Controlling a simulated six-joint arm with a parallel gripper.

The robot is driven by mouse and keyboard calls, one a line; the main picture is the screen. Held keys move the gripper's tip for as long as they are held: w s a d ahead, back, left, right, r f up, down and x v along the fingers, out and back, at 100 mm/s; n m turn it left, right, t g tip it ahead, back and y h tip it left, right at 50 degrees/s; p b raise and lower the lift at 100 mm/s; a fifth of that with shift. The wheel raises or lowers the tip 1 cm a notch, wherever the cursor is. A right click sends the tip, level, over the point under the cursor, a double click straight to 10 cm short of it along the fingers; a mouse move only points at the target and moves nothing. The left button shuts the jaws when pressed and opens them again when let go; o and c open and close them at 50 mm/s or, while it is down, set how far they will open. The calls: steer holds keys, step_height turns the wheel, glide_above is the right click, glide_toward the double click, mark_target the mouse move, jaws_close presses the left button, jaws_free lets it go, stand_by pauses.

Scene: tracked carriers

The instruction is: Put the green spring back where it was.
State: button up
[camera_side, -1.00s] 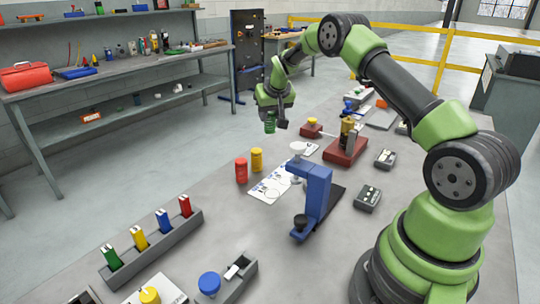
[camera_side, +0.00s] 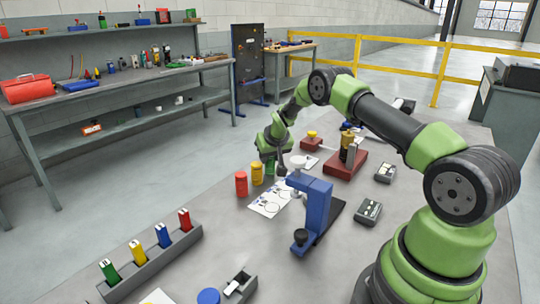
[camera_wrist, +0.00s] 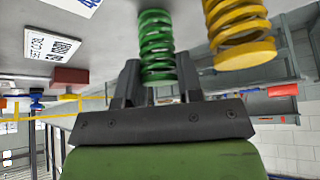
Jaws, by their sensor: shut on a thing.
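My gripper (camera_wrist: 157,85) is shut on the green spring (camera_wrist: 156,40), with one finger on each side of its coils in the wrist view. In the side view the gripper is low over the table, and the green spring (camera_side: 270,166) shows below it, upright. The yellow spring (camera_side: 257,173) stands just left of it, with the red spring (camera_side: 241,184) further left. The yellow spring is also close beside the green one in the wrist view (camera_wrist: 240,35). I cannot tell whether the green spring touches the table.
A white printed sheet (camera_side: 267,205) lies in front of the springs. A blue fixture (camera_side: 315,200) with a white disc (camera_side: 298,161) stands to the right. A red-based block (camera_side: 345,164) is behind it. A grey rack (camera_side: 155,263) with coloured pieces is at the front left.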

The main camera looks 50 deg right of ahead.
steer(key=o, duration=1)
steer(key=shift+s+a+r, duration=0.15)
steer(key=shift+r, duration=0.4)
steer(key=s+a+r, duration=0.4)
steer(key=a+r, duration=0.1)
steer(key=r, duration=0.3)
steer(key=s+a+r+t+y, duration=0.1)
steer(key=s+a+r, duration=0.35)
steer(key=r, duration=0.35)
steer(key=s+a+r, duration=0.3)
steer(key=a+r, duration=0.2)
steer(key=r, duration=0.2)
steer(key=s+a+r+n+y, duration=0.1)
steer(key=s+a+y, duration=0.1)
steer(key=s+a, duration=0.3)
steer(key=s+a+r+n+t+y, duration=0.1)
steer(key=s+a, duration=0.5)
steer(key=s, duration=0.7)
steer(key=shift+s+a+r+n+y, duration=0.2)
steer(key=shift+a+r+n+y, duration=0.1)
steer(key=shift+r+y, duration=0.35)
